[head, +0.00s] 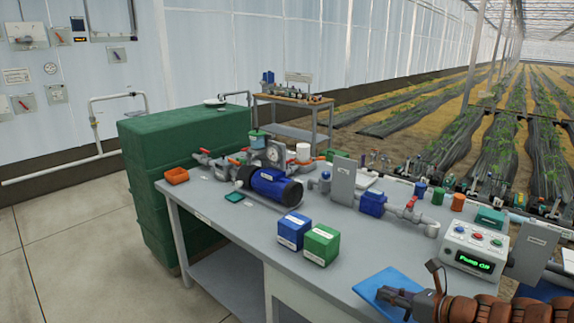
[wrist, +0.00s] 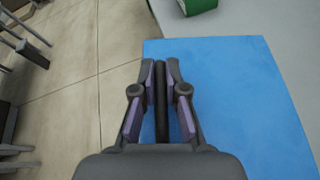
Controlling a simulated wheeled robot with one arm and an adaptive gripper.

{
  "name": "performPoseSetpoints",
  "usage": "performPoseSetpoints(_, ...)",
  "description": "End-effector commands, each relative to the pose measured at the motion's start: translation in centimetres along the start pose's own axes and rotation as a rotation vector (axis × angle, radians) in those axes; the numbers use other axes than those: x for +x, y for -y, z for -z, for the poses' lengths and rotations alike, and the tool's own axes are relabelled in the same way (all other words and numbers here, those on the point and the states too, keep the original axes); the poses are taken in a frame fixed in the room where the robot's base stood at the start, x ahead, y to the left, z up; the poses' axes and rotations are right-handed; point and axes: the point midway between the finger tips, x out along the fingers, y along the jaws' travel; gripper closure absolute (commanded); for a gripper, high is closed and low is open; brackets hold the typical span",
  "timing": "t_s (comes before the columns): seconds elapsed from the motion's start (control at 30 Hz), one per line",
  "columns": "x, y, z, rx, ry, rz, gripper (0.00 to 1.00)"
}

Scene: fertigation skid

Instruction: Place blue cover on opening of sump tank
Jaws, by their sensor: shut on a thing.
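The blue cover (head: 372,283) is a flat square panel at the front right of the grey table in the head view. It fills much of the wrist view (wrist: 235,100), with a dark bar-shaped handle (wrist: 160,115) over it. My gripper (head: 386,294) is shut on this handle, with a finger on each side of it in the wrist view (wrist: 161,70). I cannot tell whether the cover touches the table. A large green tank (head: 160,190), likely the sump tank, stands on the floor beyond the table's left end. Its opening cannot be made out.
A blue box (head: 293,231) and a green box (head: 321,245) stand on the table (head: 225,218), left of the cover. A blue pump (head: 272,186), pipes and a control box (head: 474,247) reading "Pump Off" are also there. Bare floor (head: 70,240) lies at left.

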Motion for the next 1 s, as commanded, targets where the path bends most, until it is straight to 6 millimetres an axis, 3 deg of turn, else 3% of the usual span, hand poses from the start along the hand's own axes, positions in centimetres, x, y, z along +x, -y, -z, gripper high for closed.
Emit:
performPoseSetpoints(0.57,4.9,1.5,-8.9,0.071,0.039,0.194,1.00)
performPoseSetpoints(1.0,7.5,0.5,-16.7,0.134,0.076,0.329,1.00)
